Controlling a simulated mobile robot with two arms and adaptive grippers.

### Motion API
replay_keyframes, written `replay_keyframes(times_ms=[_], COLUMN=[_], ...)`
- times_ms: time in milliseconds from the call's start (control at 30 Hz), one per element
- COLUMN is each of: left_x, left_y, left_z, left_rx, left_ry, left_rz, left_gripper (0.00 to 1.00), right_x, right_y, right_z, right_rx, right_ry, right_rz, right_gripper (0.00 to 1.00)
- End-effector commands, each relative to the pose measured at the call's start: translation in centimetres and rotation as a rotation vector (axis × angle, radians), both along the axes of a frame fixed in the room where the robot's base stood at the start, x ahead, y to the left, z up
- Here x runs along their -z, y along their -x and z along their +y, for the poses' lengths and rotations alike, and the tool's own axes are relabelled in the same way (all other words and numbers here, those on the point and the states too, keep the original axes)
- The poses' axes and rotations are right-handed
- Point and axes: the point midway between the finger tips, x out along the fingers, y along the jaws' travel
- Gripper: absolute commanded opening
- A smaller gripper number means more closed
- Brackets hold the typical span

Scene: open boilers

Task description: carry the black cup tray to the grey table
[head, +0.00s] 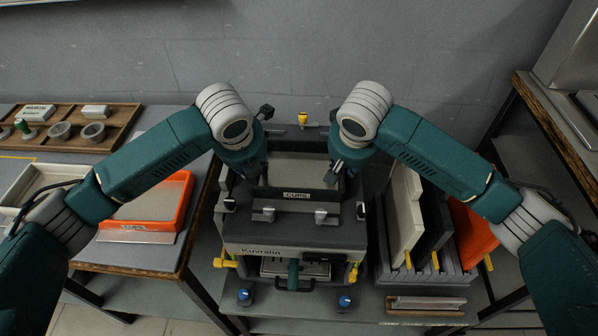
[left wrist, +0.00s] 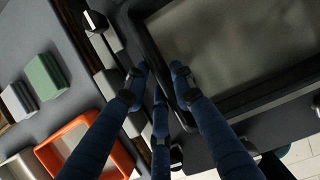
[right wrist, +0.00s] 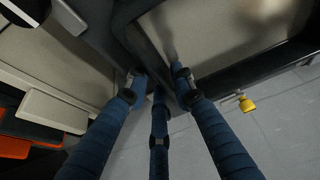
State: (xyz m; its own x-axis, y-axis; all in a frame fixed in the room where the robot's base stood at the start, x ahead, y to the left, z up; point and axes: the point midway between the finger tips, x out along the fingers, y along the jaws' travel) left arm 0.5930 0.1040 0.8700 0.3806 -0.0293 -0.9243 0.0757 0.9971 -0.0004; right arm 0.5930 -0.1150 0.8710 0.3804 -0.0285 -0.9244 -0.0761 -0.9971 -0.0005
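The black cup tray (head: 297,195), labelled CUPS and with a grey floor, sits over the top of the boiler machine (head: 290,236). My left gripper (head: 252,172) is at its left side. In the left wrist view, the fingers (left wrist: 158,75) close from both sides on the dark tray rim. My right gripper (head: 345,172) is at its right side, and in the right wrist view its fingers (right wrist: 157,76) pinch the rim likewise. Finger contact is partly hidden. A grey-topped table (head: 97,257) with a wooden edge stands at the left.
An orange tray (head: 178,196), a pale tray (head: 35,180) and a wooden tray (head: 62,140) with cups occupy the left table. A rack (head: 425,278) of upright panels stands right of the machine. Another grey-topped table (head: 570,120) is at far right. A wall is close behind.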

Motion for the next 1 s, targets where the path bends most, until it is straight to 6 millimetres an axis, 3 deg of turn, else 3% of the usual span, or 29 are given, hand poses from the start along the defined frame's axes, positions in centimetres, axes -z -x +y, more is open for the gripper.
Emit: replay_keyframes(times_ms=[267, 400, 1000], left_x=[0.1, 0.1, -0.9], left_y=[0.0, 0.0, -0.1], left_z=[0.0, 0.0, 0.0], left_rx=[0.000, 0.000, -0.001], left_ry=[0.000, 0.000, 0.002], left_rz=[0.000, 0.000, -0.003], left_gripper=[0.24, 0.00, 0.00], right_x=[0.1, 0.1, -0.9], right_y=[0.0, 0.0, -0.1], right_z=[0.0, 0.0, 0.0], right_rx=[0.000, 0.000, 0.000], right_ry=[0.000, 0.000, -0.001], right_rz=[0.000, 0.000, -0.003], right_gripper=[0.24, 0.00, 0.00])
